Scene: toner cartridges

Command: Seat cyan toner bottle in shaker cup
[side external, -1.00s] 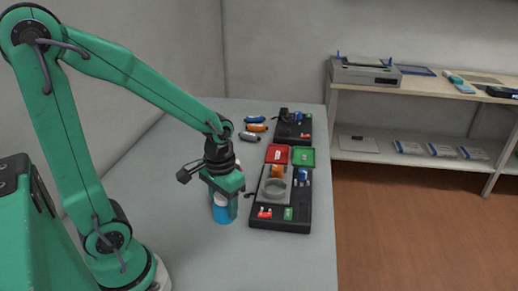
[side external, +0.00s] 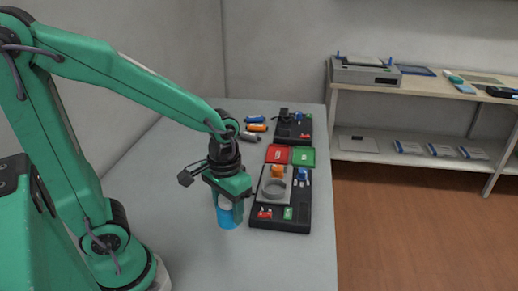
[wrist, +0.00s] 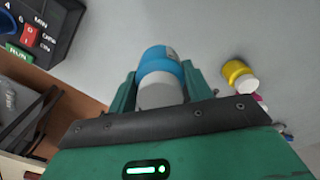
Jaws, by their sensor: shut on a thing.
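The cyan toner bottle (side external: 228,217) is upright in the side external view, cyan end down, with its pale part up between the fingers. My gripper (side external: 230,206) is shut on it. In the wrist view the cyan bottle (wrist: 161,66) sits between the two green fingers of my gripper (wrist: 160,88), its grey end toward the palm. I cannot tell whether its lower end touches the table. The bottle is outside the cup.
The black machine (side external: 300,222) has red and green buttons; its panel (wrist: 38,36) shows at the wrist view's upper left. Red (side external: 278,154) and green (side external: 302,156) trays lie behind.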

